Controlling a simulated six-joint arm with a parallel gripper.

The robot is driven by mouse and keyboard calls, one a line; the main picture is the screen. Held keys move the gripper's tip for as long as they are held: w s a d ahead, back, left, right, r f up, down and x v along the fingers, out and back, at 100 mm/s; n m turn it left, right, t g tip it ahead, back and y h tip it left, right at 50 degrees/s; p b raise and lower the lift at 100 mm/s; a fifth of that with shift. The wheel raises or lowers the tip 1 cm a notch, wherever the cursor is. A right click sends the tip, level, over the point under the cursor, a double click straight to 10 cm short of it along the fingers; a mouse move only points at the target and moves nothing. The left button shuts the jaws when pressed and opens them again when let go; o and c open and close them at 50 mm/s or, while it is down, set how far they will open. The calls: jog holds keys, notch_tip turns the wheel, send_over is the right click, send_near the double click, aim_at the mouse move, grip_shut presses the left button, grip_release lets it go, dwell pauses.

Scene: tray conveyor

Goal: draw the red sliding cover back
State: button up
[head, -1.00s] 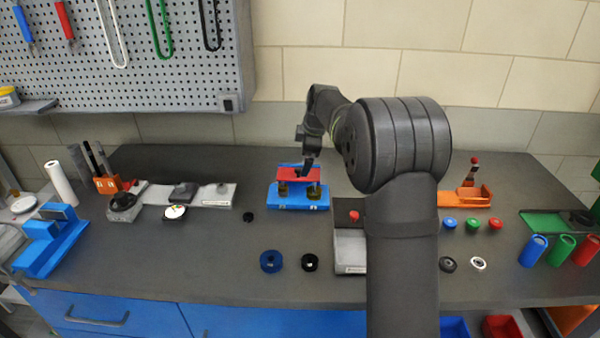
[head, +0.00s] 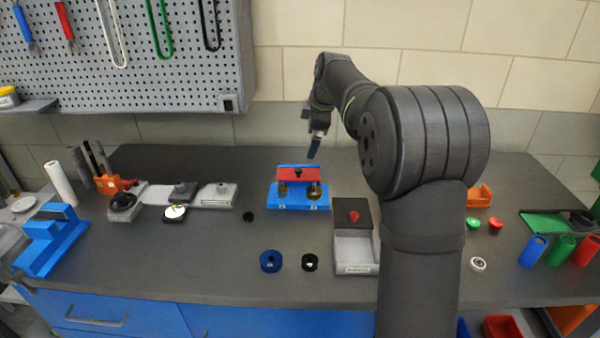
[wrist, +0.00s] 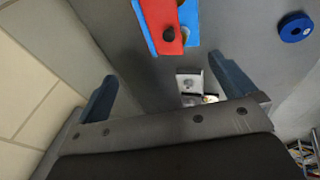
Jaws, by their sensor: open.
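The red sliding cover (head: 288,175) lies across the blue fixture (head: 298,204) in the head view, with a black knob (head: 298,172) on it. Two brass-coloured round parts show in front of the cover. My gripper (head: 314,150) is above and slightly right of the fixture, clear of the cover. In the wrist view the jaws of my gripper (wrist: 167,90) stand wide apart with nothing between them. The red cover (wrist: 156,15) and its knob (wrist: 168,32) lie beyond the fingertips, at the top of that view.
A grey box (head: 355,252) with a dark lid and red knob stands right of the fixture. A blue ring (head: 271,261) and a black ring (head: 310,262) lie in front. The bench between fixture and rings is clear. The tiled wall is behind.

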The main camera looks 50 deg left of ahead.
jog(key=shift+d+r, duration=0.3)
jog(key=shift+r, duration=0.3)
